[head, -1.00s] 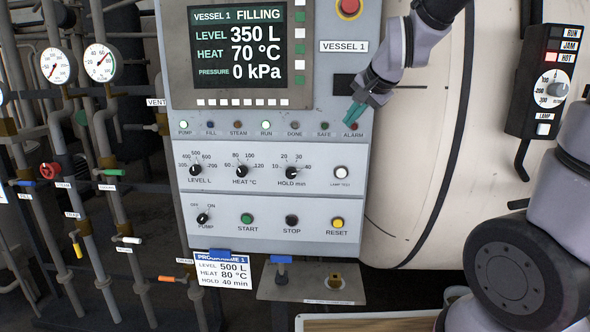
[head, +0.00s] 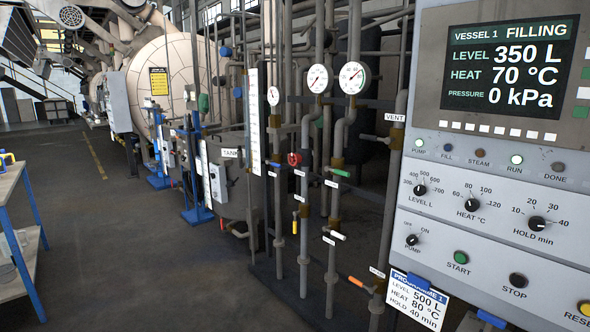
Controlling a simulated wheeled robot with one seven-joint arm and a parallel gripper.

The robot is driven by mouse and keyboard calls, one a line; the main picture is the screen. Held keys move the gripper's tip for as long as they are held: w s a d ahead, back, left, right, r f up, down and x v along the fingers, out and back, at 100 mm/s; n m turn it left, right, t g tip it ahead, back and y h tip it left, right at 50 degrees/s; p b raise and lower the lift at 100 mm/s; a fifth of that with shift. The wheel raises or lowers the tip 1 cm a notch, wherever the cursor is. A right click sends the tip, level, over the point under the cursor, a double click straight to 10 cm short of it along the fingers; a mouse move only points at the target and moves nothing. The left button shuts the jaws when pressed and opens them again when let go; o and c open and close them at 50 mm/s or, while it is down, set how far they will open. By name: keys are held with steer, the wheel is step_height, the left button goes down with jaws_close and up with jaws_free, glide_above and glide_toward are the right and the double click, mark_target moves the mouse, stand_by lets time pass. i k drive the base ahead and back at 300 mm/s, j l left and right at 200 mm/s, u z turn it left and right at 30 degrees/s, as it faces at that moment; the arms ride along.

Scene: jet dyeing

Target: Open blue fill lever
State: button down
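A small blue lever (head: 273,164) shows on the pipe rack left of the panel, near the red handwheel (head: 294,159). It is small here, and I cannot read its label or tell its exact angle. The vessel 1 screen (head: 510,77) reads FILLING, level 350 L, heat 70 °C, pressure 0 kPa. My gripper is not in this view.
The rack also carries a green lever (head: 340,173), a yellow lever (head: 295,222), a white lever (head: 338,235) and an orange lever (head: 357,281). A programme card (head: 418,300) hangs below the panel (head: 450,235). A blue-legged table (head: 22,235) stands at far left. The floor (head: 130,260) between is clear.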

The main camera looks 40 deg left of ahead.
mark_target(277, 165)
steer(key=j+u, duration=0.2)
steer(key=u, duration=0.15)
steer(key=i+j+u, duration=0.1)
steer(key=u, duration=0.3)
steer(key=i+j+u, duration=0.25)
steer(key=i+j, duration=0.2)
steer(key=j, duration=0.2)
steer(key=i+j+u, duration=0.3)
steer(key=i+j, duration=1.1)
steer(key=k+j, duration=0.15)
steer(key=k, duration=0.35)
steer(key=i, duration=0.5)
